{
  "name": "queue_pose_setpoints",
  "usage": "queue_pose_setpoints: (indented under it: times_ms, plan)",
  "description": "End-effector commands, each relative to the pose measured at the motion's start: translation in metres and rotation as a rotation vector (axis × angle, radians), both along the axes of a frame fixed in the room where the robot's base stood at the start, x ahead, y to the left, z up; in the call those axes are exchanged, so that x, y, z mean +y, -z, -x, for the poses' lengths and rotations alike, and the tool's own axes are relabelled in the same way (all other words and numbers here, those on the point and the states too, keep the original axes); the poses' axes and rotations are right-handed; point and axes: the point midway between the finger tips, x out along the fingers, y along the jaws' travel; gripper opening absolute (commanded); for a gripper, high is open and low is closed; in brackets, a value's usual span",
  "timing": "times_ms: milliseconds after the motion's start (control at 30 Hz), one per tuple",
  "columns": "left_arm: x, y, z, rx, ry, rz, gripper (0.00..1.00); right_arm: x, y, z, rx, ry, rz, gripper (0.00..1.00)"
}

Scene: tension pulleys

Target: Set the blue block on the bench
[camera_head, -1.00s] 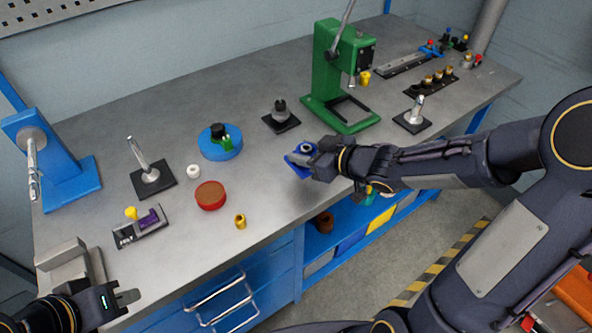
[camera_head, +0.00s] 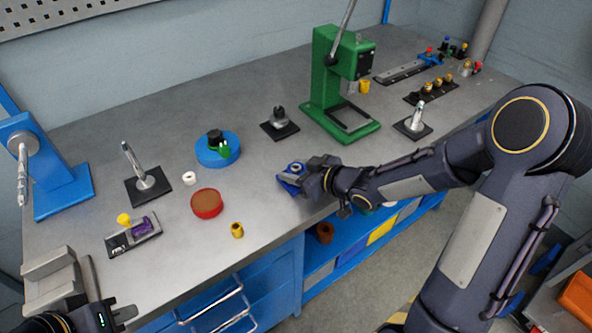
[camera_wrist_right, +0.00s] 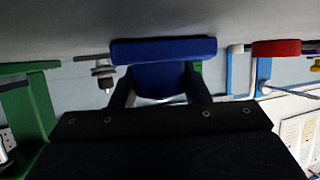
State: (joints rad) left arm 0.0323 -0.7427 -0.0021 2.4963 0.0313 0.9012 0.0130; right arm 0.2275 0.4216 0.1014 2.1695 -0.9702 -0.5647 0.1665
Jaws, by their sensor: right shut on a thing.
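The blue block (camera_head: 290,178) is at the front part of the grey bench (camera_head: 265,200), in the jaws of my right gripper (camera_head: 304,177). In the right wrist view the block (camera_wrist_right: 164,50) spans between the two dark fingers (camera_wrist_right: 160,85), with its wide flat face close to the bench surface. Whether it touches the bench I cannot tell for certain. The gripper hides part of the block in the head view. My left gripper (camera_head: 124,313) is at the lower left, off the front of the bench, and its fingers look apart with nothing between them.
A green press (camera_head: 325,80) stands behind the right gripper. A blue round base (camera_head: 218,152), a red round dish (camera_head: 207,203), a white ring (camera_head: 189,178) and a brass bushing (camera_head: 237,230) lie to the left. A grey vise (camera_head: 55,280) is near my left gripper. Bench between is clear.

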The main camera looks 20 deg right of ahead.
Motion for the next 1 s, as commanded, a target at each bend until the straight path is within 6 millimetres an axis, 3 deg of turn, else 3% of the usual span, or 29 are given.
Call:
queue_pose_setpoints:
  times_ms: [33,67,200,567,1000]
  plan:
    - [0.000,0.003,0.000,0.000,0.000,0.000,0.00,0.000,0.003,0.000,-0.002,0.000,-0.001,0.05]
    - [0.000,0.002,0.000,0.000,0.000,0.000,0.00,0.000,0.002,0.000,0.000,0.000,0.000,0.46]
    - [0.000,0.001,0.000,0.000,0.000,0.000,0.00,0.000,0.002,0.000,0.001,0.000,0.000,0.64]
    - [0.000,-0.005,0.000,0.000,0.000,0.000,0.00,0.000,-0.005,0.000,0.000,0.000,0.000,0.64]
    - [0.000,-0.022,0.000,0.000,0.000,0.000,0.00,-0.047,-0.038,0.065,-0.001,0.006,0.002,0.64]
